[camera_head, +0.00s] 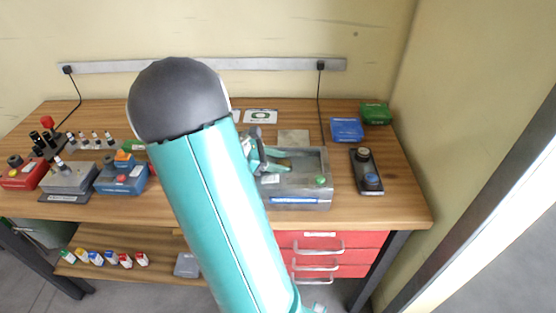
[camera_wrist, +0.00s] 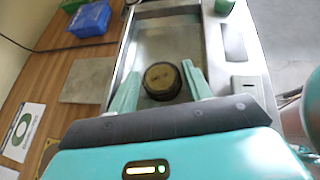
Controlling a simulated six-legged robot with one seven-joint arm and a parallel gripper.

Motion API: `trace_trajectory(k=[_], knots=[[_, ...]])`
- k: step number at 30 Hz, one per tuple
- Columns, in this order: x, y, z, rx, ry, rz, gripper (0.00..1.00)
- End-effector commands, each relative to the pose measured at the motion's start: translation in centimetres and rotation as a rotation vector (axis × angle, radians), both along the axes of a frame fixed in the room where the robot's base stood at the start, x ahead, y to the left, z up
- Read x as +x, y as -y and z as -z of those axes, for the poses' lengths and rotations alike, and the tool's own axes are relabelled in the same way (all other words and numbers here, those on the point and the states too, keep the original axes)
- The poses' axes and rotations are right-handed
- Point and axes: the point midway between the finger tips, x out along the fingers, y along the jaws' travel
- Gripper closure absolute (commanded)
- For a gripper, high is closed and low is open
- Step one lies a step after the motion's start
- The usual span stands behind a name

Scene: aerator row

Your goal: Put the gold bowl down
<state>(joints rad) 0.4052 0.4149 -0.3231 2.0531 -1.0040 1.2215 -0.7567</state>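The gold bowl (camera_wrist: 162,79) is a small round dish with a dark rim and a dull gold inside. In the wrist view it sits between the two teal fingers of my gripper (camera_wrist: 162,76), which flank it closely and seem to touch its sides.
A dark tray (camera_head: 366,186) with two round knobs stands right of the case. Blue (camera_head: 347,130) and green (camera_head: 376,113) boxes are at the back right. A flat grey plate (camera_head: 293,137) lies behind the case. Blue (camera_head: 122,180) and grey (camera_head: 70,178) units stand left of my arm.

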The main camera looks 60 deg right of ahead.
Motion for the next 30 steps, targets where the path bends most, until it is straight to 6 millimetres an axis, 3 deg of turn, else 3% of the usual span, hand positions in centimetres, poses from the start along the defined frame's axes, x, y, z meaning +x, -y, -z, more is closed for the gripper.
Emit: trace_trajectory(k=[9, 14, 30], knots=[[0.1, 0.0, 0.0, 0.002, 0.001, -0.004, 0.49], [0.1, 0.0, -1.4, -0.001, 0.005, -0.003, 0.49], [7.5, -5.9, -6.3, 0.0, 0.001, -0.004, 0.49]])
